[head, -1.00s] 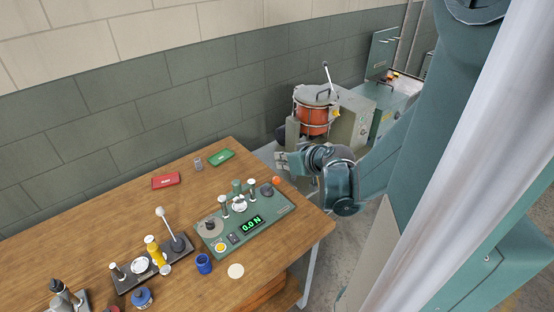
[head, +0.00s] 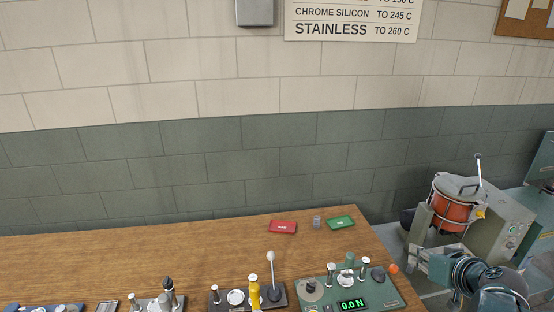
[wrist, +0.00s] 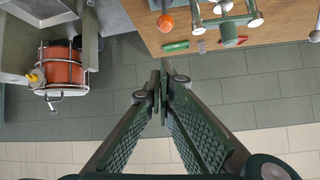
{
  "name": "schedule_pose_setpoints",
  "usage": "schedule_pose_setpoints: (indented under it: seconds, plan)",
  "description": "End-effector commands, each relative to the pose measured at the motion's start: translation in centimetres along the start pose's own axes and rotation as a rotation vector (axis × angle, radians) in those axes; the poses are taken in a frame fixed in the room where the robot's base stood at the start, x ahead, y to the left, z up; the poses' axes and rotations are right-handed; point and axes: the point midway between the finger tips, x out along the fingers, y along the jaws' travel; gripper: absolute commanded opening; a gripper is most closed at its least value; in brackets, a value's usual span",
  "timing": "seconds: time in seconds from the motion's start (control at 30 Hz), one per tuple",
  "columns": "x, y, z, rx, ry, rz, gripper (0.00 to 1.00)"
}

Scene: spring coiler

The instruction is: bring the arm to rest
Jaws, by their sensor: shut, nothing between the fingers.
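My gripper (head: 418,261) is off the right end of the wooden bench (head: 150,257) in the head view, in front of the orange drum machine. In the wrist view its two ridged fingers (wrist: 163,88) meet at the tips with nothing between them. It touches nothing that I can see. Part of my arm is cut off at the lower right of the head view.
The orange drum (head: 452,210) stands right of the bench, close behind my gripper. A green force tester (head: 385,291) reading 0.0 N sits near the bench's right end. Red (head: 283,227) and green (head: 341,223) trays lie behind it.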

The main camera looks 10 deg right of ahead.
Motion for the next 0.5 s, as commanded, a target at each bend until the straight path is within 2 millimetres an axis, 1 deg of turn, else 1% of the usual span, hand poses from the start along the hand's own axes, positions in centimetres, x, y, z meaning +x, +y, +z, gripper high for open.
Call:
schedule_pose_setpoints:
  seconds: [0.3,0.37,0.5]
  plan:
    - [0.0,-0.3,0.0,-0.001,-0.004,-0.002,0.00]
    - [0.1,-0.6,0.0,-0.002,-0.008,-0.004,0.00]
    - [0.2,-2.0,0.1,-0.004,-0.028,-0.015,0.00]
